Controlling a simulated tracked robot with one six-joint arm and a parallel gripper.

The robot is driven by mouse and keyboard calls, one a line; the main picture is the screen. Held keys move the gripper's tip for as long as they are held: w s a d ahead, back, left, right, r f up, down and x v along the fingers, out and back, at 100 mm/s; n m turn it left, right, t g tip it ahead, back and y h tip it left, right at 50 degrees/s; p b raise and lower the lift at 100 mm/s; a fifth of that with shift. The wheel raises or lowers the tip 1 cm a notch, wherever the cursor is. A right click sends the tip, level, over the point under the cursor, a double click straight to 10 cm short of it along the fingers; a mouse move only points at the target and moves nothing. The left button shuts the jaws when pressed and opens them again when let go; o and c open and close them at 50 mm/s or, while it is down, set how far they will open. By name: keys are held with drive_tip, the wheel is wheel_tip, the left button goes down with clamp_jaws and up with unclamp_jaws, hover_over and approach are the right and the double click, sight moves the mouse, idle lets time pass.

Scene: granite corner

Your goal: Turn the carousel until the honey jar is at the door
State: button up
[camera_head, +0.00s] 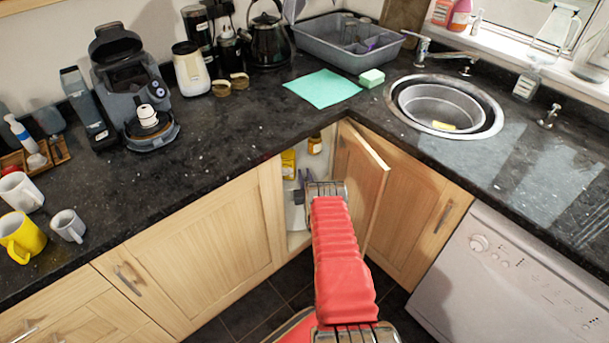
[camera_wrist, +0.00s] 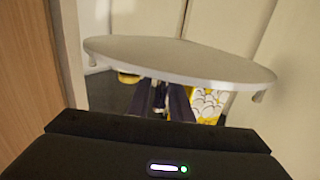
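The corner cupboard stands open, and the carousel is inside it. The carousel's pale round shelf (camera_wrist: 180,58) spans the wrist view; a sliver of a pale shelf (camera_head: 293,213) shows in the head view. A small amber jar with a dark lid, perhaps the honey jar (camera_head: 315,144), stands at the back of the opening; its label is unreadable. A yellow patterned box (camera_wrist: 207,104) is below the round shelf at right. My gripper (camera_wrist: 160,98) reaches inside, below that shelf. Its dark fingers flank a small unclear shape, and I cannot tell whether they grip it.
The open cupboard door (camera_head: 361,180) stands close to the right of my arm. The door frame (camera_head: 272,200) is on the left. The black worktop (camera_head: 240,125) overhangs the opening. A yellow item (camera_wrist: 130,77) is at left under the shelf.

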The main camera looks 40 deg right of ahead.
drive_tip(key=shift+w+d, duration=0.1)
drive_tip(key=shift+w, duration=0.1)
clamp_jaws()
idle(0.6)
